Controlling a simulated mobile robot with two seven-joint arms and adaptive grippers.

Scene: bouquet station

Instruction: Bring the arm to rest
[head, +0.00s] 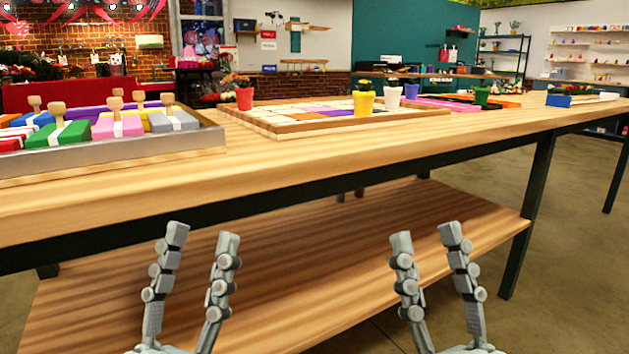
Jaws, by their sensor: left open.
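My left gripper (201,236) is in the lower left of the head view, fingers pointing up and spread apart, with nothing between them. My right gripper (426,236) is in the lower right, also with its fingers spread and empty. Both appear in front of the wooden table (330,164), below its top edge in the picture, and neither holds anything. The arms behind the grippers are out of view.
A grey tray (215,137) of coloured wrapped blocks with wooden knobs stands at the left. A wooden board (275,125) with coloured squares lies mid-table; red (244,98), yellow (364,103) and white (392,97) pots stand around it. A lower shelf (320,270) looks bare.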

